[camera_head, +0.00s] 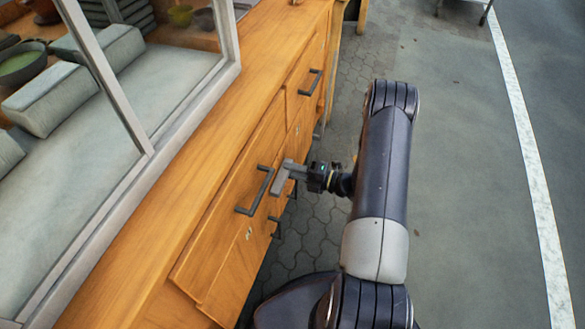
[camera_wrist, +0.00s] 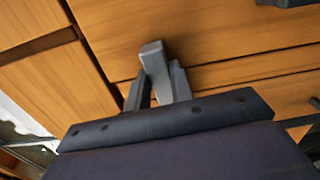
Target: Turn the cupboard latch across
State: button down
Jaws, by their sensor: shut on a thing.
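The cupboard (camera_head: 218,232) is orange wood with drawers and doors along its front. My gripper (camera_head: 286,176) reaches from the right to the cupboard front, beside a dark bar handle. In the wrist view my gripper (camera_wrist: 160,80) has its two grey fingers on either side of a light grey block, which looks like the latch (camera_wrist: 152,58). The fingers are shut on it. The latch stands at a dark seam between wooden panels. Its lower part is hidden between the fingers, and I cannot tell how far it is turned. In the head view I cannot make it out apart from the fingers.
Dark bar handles stick out near my gripper, one close to its left (camera_head: 256,190) and one farther along (camera_head: 311,82). A glazed frame (camera_head: 150,165) with cushions and bowls behind it stands on the cupboard top. Open paved ground (camera_head: 455,150) lies to the right.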

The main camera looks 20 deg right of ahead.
jog(key=shift+f+m, duration=0.15)
jog(key=shift+m, duration=0.35)
jog(key=c, duration=1.2)
grip_release()
jog(key=shift+c, duration=0.2)
jog(key=p+v, duration=0.1)
jog(key=v, duration=0.9)
jog(key=shift+s+d, duration=0.2)
jog(key=shift+d, duration=0.15)
